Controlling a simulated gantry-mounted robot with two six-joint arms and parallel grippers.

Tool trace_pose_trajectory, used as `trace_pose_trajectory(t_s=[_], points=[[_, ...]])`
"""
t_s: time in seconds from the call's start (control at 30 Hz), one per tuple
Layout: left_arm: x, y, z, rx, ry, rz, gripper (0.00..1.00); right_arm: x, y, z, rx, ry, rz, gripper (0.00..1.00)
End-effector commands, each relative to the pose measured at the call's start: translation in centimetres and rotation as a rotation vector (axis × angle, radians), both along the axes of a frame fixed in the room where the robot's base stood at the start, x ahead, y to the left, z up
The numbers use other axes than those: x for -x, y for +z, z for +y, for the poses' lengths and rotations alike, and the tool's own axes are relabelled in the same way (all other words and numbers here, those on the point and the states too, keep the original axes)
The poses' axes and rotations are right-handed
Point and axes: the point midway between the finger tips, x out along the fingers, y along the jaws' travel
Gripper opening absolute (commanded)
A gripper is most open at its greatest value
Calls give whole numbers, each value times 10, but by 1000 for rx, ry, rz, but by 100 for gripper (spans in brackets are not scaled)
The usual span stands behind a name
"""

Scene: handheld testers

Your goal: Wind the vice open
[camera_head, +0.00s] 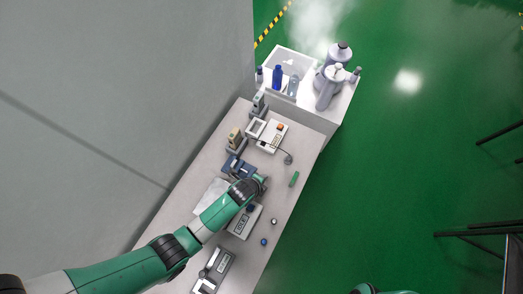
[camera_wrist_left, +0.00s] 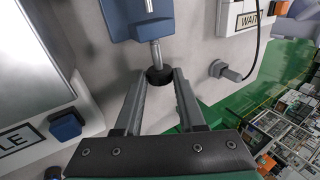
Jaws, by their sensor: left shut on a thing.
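The blue vice (camera_wrist_left: 140,14) is at the top of the left wrist view, with a grey screw (camera_wrist_left: 155,52) ending in a round black knob (camera_wrist_left: 160,77). My left gripper (camera_wrist_left: 162,76) has its two fingertips on either side of the knob, shut on it. In the head view the vice (camera_head: 235,166) sits on the bench by the wall side, partly covered by my left wrist. My left gripper's fingers are hidden there behind my wrist. The vice's jaw gap cannot be made out. My right gripper is not in view.
A tester reading WAIT (camera_wrist_left: 250,18) has a cable running to a grey probe (camera_wrist_left: 226,70) right of the knob. A labelled tester (camera_head: 243,221) sits nearer me on the bench. A green block (camera_head: 294,179) lies by the bench's right edge.

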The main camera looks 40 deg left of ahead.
Motion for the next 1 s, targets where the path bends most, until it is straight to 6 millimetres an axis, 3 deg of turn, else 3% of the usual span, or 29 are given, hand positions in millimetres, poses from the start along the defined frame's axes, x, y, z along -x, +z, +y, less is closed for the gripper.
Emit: trace_pose_trajectory(t_s=[0.03,0.27,0.6,1.0], points=[[-2,10,0,4,1,37,0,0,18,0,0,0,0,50],[-6,6,0,22,0,189,0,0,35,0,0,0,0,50],[-8,2,1,39,0,328,0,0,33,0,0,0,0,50],[-7,3,1,42,-1,354,0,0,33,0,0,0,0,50]])
